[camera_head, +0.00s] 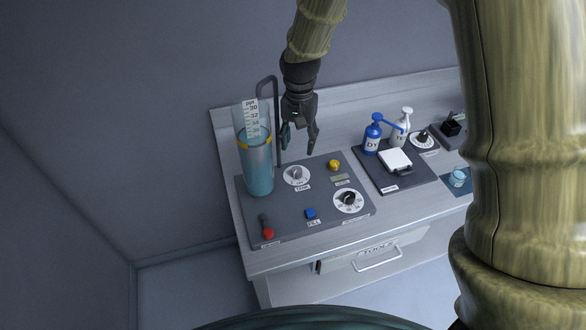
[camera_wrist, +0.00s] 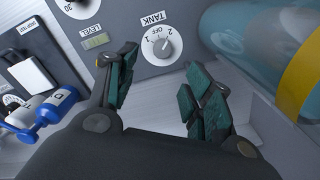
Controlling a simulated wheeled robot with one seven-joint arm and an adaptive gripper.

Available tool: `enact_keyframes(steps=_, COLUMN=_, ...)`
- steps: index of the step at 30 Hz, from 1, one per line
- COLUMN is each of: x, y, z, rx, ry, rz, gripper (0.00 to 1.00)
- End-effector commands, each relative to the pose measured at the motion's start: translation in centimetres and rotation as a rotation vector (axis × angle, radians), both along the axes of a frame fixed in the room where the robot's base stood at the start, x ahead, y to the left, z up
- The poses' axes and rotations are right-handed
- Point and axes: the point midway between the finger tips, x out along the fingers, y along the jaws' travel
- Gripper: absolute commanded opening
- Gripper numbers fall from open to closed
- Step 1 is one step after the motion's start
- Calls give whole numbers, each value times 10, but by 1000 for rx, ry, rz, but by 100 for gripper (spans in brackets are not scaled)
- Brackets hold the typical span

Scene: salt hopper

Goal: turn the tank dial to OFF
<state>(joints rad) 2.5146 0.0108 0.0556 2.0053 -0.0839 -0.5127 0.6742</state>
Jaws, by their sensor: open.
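The tank dial (camera_head: 296,175) is a round white plate with a grey knob, marked TANK, on the dark panel near the tall tank. In the wrist view the dial (camera_wrist: 162,46) shows marks 1, OFF and 2. Its knob seems turned toward the 2 side, but I cannot tell this surely. My gripper (camera_head: 299,146) hangs above and behind the dial, apart from it, with nothing between its fingers. In the wrist view my gripper (camera_wrist: 163,66) has its two fingers spread, one toward each side of the dial.
A clear tank (camera_head: 256,160) with blue liquid stands left of the dial, with a dark pipe (camera_head: 277,110) behind. A yellow button (camera_head: 334,165), black dial (camera_head: 348,200), blue button (camera_head: 310,214) and red knob (camera_head: 268,233) share the panel. Bottles (camera_head: 372,138) stand right.

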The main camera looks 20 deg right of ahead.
Motion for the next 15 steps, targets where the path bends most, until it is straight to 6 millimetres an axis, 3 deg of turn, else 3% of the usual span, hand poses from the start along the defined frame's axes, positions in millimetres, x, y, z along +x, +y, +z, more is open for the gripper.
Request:
enact_keyframes(steps=10, x=2, y=8, z=-16, rx=0, ry=1, rz=12, gripper=51)
enact_keyframes(steps=15, x=2, y=8, z=-33, rx=0, ry=1, rz=12, gripper=51)
